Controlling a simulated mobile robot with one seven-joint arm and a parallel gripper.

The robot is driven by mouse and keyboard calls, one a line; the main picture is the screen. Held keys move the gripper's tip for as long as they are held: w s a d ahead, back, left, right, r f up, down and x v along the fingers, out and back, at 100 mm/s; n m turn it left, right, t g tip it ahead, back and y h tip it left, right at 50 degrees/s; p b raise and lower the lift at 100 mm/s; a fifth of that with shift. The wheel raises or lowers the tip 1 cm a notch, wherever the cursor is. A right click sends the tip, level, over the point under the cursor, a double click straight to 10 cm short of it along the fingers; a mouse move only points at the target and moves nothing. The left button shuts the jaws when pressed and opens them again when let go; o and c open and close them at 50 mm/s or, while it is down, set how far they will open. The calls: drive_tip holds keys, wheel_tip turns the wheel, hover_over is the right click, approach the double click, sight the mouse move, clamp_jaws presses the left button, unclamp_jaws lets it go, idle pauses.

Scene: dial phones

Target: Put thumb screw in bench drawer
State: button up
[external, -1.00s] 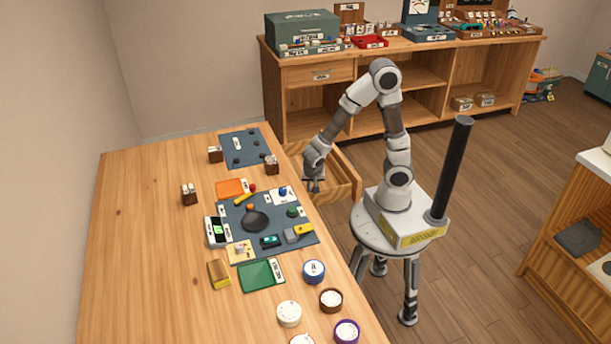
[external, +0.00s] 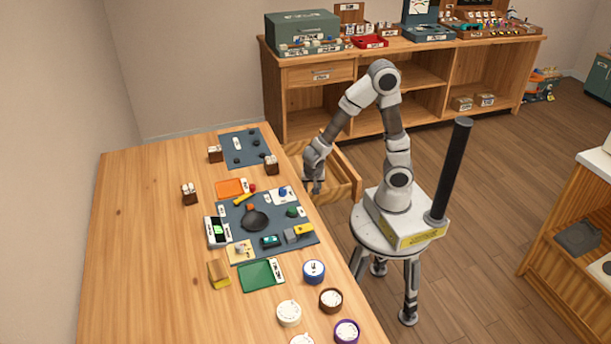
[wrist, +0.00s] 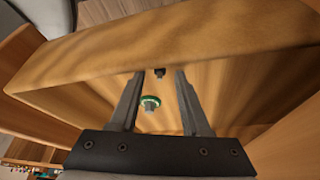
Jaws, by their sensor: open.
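The bench drawer (external: 349,172) is pulled out at the right edge of the wooden bench. Its wall (wrist: 190,35) and inner floor fill much of the wrist view. My gripper (external: 314,188) points down over the drawer. In the wrist view my gripper (wrist: 159,74) is open, with its two fingers apart. A small grey piece with a green ring (wrist: 150,103) shows between the fingers, against the drawer floor. It may be the thumb screw. A small dark piece (wrist: 159,71) shows near the fingertips; I cannot tell what it is.
The bench top (external: 140,240) holds a dark mat (external: 232,215) with several parts, and round dials (external: 289,313) near the front. A shelf unit (external: 400,70) stands behind my arm. The bench's left side is mostly clear.

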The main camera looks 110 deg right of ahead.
drive_tip(key=p+v, duration=0.2)
drive_tip(key=v, duration=0.3)
drive_tip(key=shift+r, duration=0.4)
